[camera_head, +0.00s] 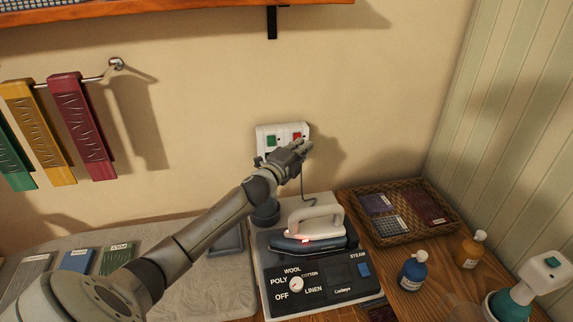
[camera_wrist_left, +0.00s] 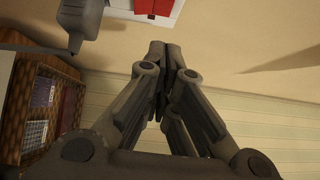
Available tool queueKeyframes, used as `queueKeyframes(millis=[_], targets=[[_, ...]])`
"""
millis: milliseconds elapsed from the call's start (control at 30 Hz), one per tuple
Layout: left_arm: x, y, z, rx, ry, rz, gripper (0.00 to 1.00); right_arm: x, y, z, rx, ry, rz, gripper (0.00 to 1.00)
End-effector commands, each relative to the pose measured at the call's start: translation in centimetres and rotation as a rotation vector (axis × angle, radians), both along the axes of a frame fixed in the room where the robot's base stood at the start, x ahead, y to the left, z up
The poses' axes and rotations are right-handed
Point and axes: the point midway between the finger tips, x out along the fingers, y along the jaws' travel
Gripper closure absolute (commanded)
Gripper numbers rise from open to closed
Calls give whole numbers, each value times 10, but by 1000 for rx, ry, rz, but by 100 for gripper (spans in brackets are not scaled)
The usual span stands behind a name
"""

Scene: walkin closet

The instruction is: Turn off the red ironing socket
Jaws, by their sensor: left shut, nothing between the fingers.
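A white wall socket plate (camera_head: 264,130) is on the wall above the iron, with a green switch (camera_head: 271,141) on the left and a red switch (camera_head: 297,135) on the right. My left gripper (camera_head: 304,147) is shut and empty, just below the red switch in the head view. In the left wrist view the shut fingertips (camera_wrist_left: 165,46) are below the red switch (camera_wrist_left: 156,8), with a visible gap in the picture. The lower part of the plate is hidden behind the gripper. My right gripper is not in view.
A steam iron (camera_head: 318,222) with a small red light stands on a dark control base (camera_head: 335,292) below the socket. A cord hangs from the socket.

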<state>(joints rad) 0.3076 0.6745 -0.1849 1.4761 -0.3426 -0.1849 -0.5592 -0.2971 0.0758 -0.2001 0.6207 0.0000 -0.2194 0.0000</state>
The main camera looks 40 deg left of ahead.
Motion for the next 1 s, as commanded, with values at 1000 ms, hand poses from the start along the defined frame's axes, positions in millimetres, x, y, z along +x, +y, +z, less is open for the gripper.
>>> queueKeyframes(millis=[1000], targets=[[-99,-8,8,-1,1,-2,100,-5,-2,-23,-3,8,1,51]])
